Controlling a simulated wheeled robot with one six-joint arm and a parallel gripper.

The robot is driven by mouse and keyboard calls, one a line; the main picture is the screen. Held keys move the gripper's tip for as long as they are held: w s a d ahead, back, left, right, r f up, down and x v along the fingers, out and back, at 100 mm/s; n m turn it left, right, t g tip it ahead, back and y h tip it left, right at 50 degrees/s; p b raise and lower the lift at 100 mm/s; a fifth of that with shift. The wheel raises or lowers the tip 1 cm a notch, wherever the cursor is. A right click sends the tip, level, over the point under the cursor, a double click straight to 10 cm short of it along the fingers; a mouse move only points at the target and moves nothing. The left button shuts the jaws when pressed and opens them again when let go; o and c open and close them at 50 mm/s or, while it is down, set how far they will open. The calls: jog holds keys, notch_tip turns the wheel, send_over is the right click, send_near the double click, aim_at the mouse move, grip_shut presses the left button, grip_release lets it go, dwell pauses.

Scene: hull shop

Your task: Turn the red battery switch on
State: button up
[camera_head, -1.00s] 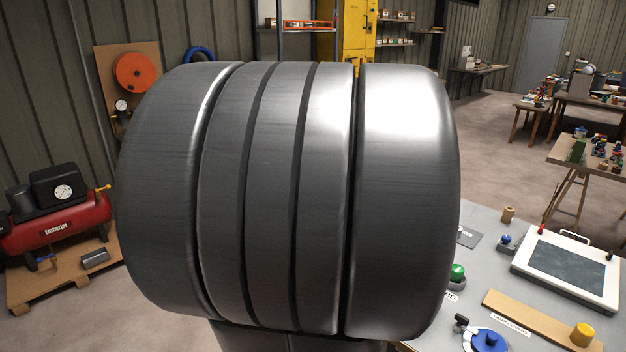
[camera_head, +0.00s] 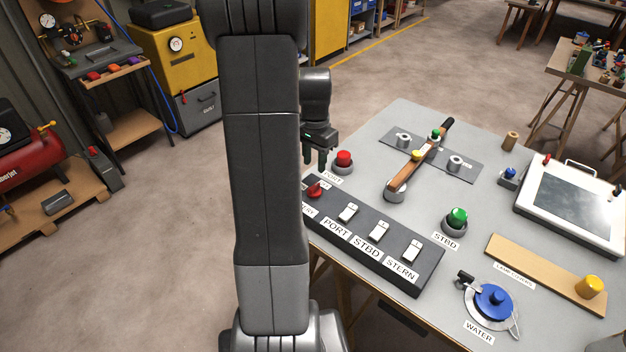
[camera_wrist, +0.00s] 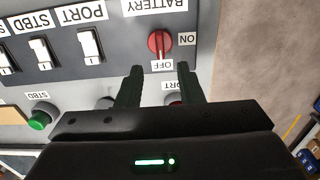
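The red battery switch (camera_head: 315,189) sits at the far left end of the dark switch panel (camera_head: 370,238), partly hidden by my arm. In the wrist view the red switch (camera_wrist: 159,44) shows clearly beside the labels BATTERY, ON and OFF. Its grip bar runs up and down in that view, in line with the OFF label. My gripper (camera_wrist: 160,68) is open and empty, its two fingers apart and pointing towards the switch. In the head view my gripper (camera_head: 315,158) hangs above the table's left edge, near the switch. I see no contact with it.
White rocker switches (camera_head: 379,231) line the panel. A red button (camera_head: 344,158) stands close to my gripper, and a green button (camera_head: 457,217) farther right. A wooden-handled lever (camera_head: 415,160), a blue valve (camera_head: 494,299) and a framed screen (camera_head: 570,205) also occupy the table (camera_head: 480,250).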

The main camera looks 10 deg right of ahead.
aim_at(314, 186)
notch_tip(314, 186, down, 9)
jog(key=shift+r+p, duration=0.2)
jog(key=shift+p, duration=0.15)
grip_shut()
